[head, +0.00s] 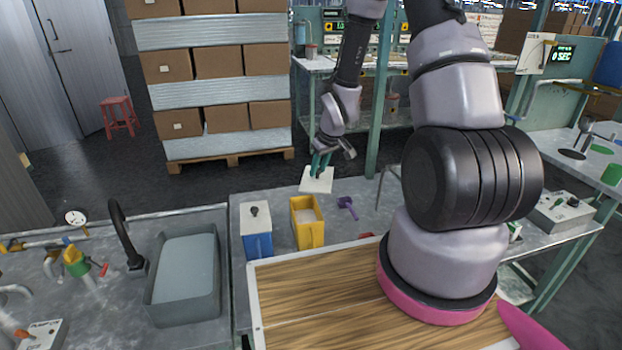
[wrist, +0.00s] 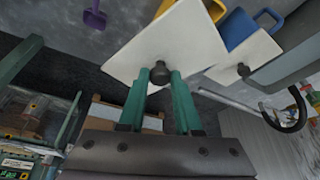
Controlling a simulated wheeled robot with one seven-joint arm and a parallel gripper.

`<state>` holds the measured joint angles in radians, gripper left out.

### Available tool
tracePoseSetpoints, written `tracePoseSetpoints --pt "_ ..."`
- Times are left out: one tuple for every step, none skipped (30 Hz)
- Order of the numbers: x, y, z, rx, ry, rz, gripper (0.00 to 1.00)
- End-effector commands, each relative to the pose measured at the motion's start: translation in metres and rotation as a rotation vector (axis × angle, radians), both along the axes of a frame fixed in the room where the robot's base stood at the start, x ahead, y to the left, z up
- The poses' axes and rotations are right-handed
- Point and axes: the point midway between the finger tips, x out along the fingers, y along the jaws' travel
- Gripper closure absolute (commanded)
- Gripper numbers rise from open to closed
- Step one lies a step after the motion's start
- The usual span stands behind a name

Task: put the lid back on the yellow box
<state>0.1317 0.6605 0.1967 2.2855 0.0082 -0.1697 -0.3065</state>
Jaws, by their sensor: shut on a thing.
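The yellow box (head: 308,229) stands on the metal bench with its top open and some pale contents inside. It also shows in the wrist view (wrist: 215,9), partly hidden behind the lid. My gripper (head: 320,171) is shut on the dark knob of a white square lid (head: 317,184). In the wrist view my gripper (wrist: 162,80) has its green fingers on either side of the knob, and the lid (wrist: 150,48) hangs from it. In the head view the lid appears just beyond the yellow box, apart from it.
A blue box (head: 258,244) with a white knobbed lid (head: 256,217) stands left of the yellow box. A purple scoop (head: 347,207) lies to its right. A grey basin (head: 184,277) and black tap (head: 126,235) are further left. A wooden board (head: 330,305) lies in front.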

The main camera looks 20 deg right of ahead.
Motion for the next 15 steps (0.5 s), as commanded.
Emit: tracePoseSetpoints --pt "-0.001 0.009 -0.008 0.003 0.003 0.067 1.00" --pt "-0.001 0.014 -0.012 0.005 0.003 0.105 1.00" --pt "-0.001 0.020 -0.016 0.006 0.001 0.155 1.00" --pt "-0.002 0.024 -0.019 0.009 0.000 0.188 1.00" --pt "-0.002 0.028 -0.022 0.011 0.000 0.218 1.00" --pt "-0.003 0.032 -0.025 0.013 -0.002 0.255 1.00" --pt "-0.003 0.035 -0.027 0.015 -0.003 0.278 1.00" --pt "-0.004 0.038 -0.029 0.016 -0.005 0.298 1.00" --pt "-0.004 0.041 -0.031 0.019 -0.007 0.323 1.00" --pt "-0.004 0.043 -0.032 0.020 -0.008 0.337 1.00" --pt "-0.005 0.045 -0.033 0.020 -0.009 0.348 1.00" --pt "-0.005 0.046 -0.034 0.021 -0.011 0.359 1.00" --pt "-0.005 0.047 -0.035 0.021 -0.011 0.364 1.00" --pt "-0.005 0.047 -0.036 0.022 -0.011 0.367 1.00" --pt "-0.005 0.047 -0.037 0.022 -0.011 0.370 1.00"
